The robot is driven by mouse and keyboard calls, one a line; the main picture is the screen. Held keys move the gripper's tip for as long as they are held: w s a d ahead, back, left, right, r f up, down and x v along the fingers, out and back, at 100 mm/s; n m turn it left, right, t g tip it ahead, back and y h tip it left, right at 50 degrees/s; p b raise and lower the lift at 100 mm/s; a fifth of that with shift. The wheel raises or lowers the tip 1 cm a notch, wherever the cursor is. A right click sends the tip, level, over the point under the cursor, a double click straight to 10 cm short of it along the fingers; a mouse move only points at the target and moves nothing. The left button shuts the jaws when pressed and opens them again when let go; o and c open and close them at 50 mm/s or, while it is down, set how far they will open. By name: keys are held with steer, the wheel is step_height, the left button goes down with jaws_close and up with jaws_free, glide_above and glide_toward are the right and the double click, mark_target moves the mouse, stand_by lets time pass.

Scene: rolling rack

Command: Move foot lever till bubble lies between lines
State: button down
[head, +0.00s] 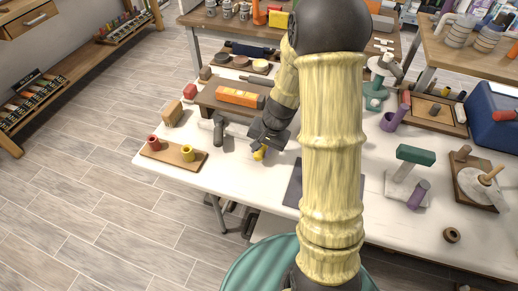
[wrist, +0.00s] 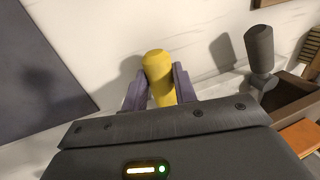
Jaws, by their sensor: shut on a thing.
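My gripper (head: 262,146) is at the near side of a brown board (head: 206,99) on the white table. It is shut on a yellow lever (head: 259,154), which sits between the two purple-grey fingers in the wrist view (wrist: 158,70). A dark grey lever (head: 218,130) stands to the left of it, and it also shows in the wrist view (wrist: 260,50). An orange block (head: 240,97), apparently the level, lies on the board. Its bubble and lines are too small to make out. My arm hides the board's right end.
A wooden stand with a red cup and a yellow cup (head: 188,152) is at the table's left corner. A dark flat panel (head: 292,188) lies to the right of my gripper. A green-topped stand (head: 415,156) and other tools fill the right side.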

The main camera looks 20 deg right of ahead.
steer(key=c, duration=1.1)
jaws_free()
steer(key=shift+r, duration=0.1)
steer(key=p+v, duration=0.2)
steer(key=v, duration=1.5)
steer(key=shift+p, duration=0.35)
steer(key=shift+r, duration=0.1)
